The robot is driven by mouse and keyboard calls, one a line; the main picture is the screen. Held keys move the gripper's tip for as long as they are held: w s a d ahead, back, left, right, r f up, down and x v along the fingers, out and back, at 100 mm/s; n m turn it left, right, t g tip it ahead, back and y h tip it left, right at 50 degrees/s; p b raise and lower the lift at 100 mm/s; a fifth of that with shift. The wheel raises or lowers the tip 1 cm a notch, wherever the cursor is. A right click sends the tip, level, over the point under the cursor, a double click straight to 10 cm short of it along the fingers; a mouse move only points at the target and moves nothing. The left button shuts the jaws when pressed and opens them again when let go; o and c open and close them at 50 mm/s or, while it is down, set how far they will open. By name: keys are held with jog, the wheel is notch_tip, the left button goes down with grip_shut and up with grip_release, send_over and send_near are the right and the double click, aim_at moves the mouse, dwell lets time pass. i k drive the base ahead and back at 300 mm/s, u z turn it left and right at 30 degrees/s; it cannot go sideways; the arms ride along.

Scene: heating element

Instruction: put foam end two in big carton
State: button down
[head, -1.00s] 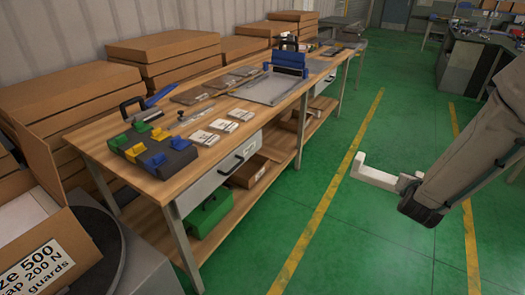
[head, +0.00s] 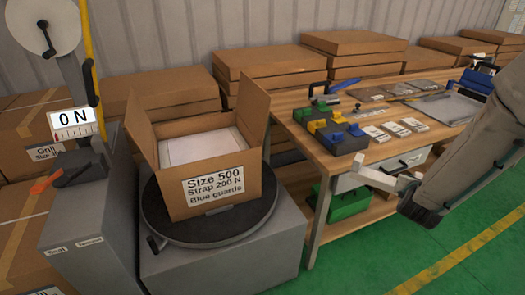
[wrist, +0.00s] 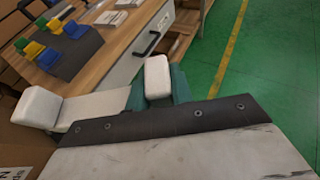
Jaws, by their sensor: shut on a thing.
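The big carton (head: 208,190) stands open, flaps up, on a dark round turntable (head: 225,228) left of centre in the head view. Its label reads "Size 500, Strap 200 N, Blue guards". A flat white item (head: 195,147) shows inside it. A white U-shaped foam end (head: 375,178) is held by my gripper (head: 408,190) at the right, in front of the workbench and well away from the carton. In the wrist view the foam end (wrist: 100,106) lies across my teal jaws (wrist: 155,92). The jaws partly hide it, and any number on it is not visible.
A wooden workbench (head: 305,115) holds a dark block with coloured clips (head: 335,132) and white cards. A strapping machine (head: 85,205) reading 0 N stands left of the carton. Flat cartons (head: 300,75) are stacked behind. The green floor at right is clear.

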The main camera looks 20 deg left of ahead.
aim_at(228, 146)
jog(key=u, duration=1.2)
jog(key=i, duration=0.1)
jog(key=u, duration=0.1)
